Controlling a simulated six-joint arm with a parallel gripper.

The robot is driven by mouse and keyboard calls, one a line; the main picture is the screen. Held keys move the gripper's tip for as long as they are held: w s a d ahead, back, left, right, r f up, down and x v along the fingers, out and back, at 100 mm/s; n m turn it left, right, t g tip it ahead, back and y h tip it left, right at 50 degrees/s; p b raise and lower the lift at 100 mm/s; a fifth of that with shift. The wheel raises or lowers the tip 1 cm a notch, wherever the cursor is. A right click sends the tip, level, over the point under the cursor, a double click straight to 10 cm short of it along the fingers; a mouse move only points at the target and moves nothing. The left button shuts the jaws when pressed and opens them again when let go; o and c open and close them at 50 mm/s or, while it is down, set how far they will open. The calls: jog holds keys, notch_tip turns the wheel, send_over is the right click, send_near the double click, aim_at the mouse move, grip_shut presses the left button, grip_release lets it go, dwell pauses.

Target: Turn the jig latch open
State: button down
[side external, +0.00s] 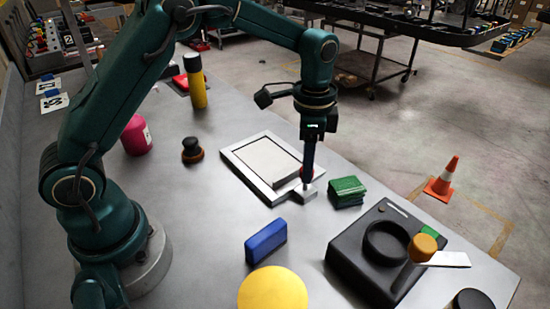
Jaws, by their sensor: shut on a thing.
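The jig (233,160) is a light grey frame with a pale panel (268,158) in it, lying flat on the metal table. A small tab (305,194) sticks out at its near right corner. My gripper (307,179) points straight down at this corner and is shut on the jig latch. A bit of red shows at the fingers, which hide most of the latch, so I cannot tell which way it is turned.
Green blocks (346,190) stand close to the right of the gripper. A black box (352,261) with a round recess and an orange knob (423,246) is at the near right. A blue block (265,242) and yellow disc (273,290) lie in front.

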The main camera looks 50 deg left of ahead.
jog(key=shift+r, duration=0.1)
dwell(0.4)
jog(key=c, duration=0.6)
grip_release()
jog(key=shift+r, duration=2.55)
